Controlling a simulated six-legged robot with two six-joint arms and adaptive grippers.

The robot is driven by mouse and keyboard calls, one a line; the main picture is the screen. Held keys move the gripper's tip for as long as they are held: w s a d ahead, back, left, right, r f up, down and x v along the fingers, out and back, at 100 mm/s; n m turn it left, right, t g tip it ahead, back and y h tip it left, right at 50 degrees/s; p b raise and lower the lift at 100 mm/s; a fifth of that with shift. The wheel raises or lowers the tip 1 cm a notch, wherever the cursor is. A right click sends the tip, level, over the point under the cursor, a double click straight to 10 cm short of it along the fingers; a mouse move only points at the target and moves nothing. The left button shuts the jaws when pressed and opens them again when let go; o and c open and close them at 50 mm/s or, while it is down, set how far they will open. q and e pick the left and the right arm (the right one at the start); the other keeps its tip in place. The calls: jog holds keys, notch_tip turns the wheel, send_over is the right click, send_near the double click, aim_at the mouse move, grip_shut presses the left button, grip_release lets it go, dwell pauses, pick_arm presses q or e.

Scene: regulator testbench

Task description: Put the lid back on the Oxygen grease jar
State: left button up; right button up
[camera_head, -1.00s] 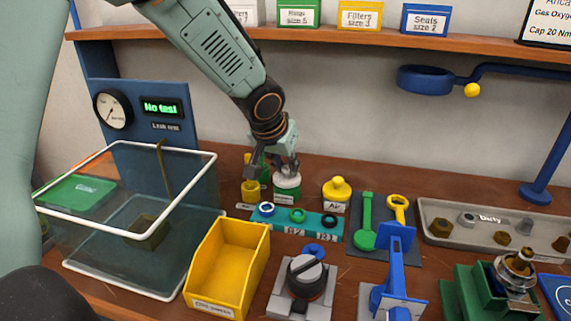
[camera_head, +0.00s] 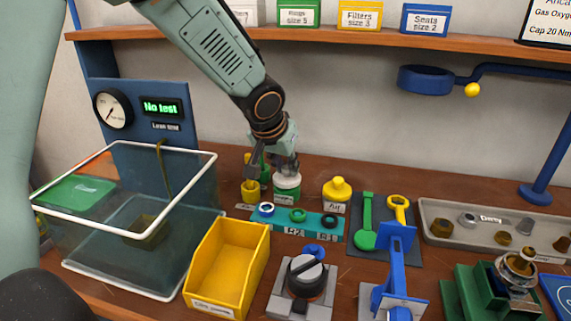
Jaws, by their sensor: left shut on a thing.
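The Oxygen grease jar (camera_head: 287,195) is a small green jar with a pale label, standing upright on the bench behind the teal ring holder. A white lid (camera_head: 288,181) shows at its top, under my left gripper. My left gripper (camera_head: 277,171) reaches down from above and is shut on the lid. The fingers partly hide the lid, so I cannot tell whether it is fully seated on the jar. My right gripper is not in view.
A yellow pot (camera_head: 251,190) stands close left of the jar, and a yellow-topped Air jar (camera_head: 337,191) stands to the right. The teal ring holder (camera_head: 295,226) lies in front. A yellow bin (camera_head: 229,266) and a glass tank (camera_head: 130,230) are at front left.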

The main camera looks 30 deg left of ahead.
pick_arm(q)
jog(key=shift+f+b, duration=0.2)
jog(key=shift+b, duration=0.2)
dwell(0.8)
jog(key=o, duration=0.9)
jog(key=o, duration=0.5)
jog(key=shift+r, duration=0.1)
jog(key=shift+r+p, duration=3.1)
jog(key=shift+r, duration=0.35)
